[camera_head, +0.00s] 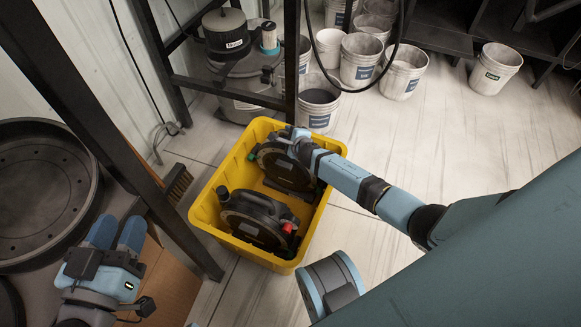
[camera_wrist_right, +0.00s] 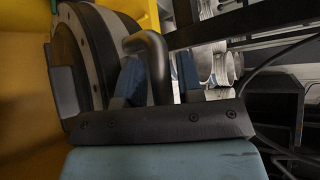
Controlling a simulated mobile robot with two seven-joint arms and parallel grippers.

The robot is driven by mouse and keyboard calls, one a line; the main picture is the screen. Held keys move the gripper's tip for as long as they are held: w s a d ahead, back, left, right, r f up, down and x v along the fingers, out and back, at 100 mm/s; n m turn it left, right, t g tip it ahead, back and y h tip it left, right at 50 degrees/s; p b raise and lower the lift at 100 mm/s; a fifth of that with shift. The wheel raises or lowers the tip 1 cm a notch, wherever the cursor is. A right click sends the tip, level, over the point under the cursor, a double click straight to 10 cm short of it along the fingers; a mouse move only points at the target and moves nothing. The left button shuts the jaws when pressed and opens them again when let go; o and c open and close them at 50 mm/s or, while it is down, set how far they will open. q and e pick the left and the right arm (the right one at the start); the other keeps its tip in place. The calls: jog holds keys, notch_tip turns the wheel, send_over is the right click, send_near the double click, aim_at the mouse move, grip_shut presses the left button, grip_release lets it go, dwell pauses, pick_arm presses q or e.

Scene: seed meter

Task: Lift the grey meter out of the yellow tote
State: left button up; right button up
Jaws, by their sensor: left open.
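The yellow tote (camera_head: 201,214) stands on the floor and holds two dark grey, round-bodied meters. The nearer meter (camera_head: 252,215) has a red part on its right side. The farther meter (camera_head: 283,172) lies under my right gripper (camera_head: 297,143), which partly hides it. In the right wrist view, the fingers (camera_wrist_right: 160,82) stand on either side of a dark curved handle (camera_wrist_right: 153,45) on a round meter (camera_wrist_right: 88,62). A thin gap shows beside the right finger; whether they grip the handle is unclear. My left gripper (camera_head: 118,233) is open and empty, left of the tote.
A dark metal frame post (camera_head: 150,180) stands between my left gripper and the tote. A brush (camera_head: 177,182) is left of the tote. Several white buckets (camera_head: 404,72) and a vacuum-like machine (camera_head: 236,50) stand behind. The floor to the right (camera_head: 450,140) is clear.

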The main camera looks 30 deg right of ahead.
grip_shut()
dwell(1.2)
jog(key=shift+w+r, duration=0.15)
jog(key=shift+r, duration=0.1)
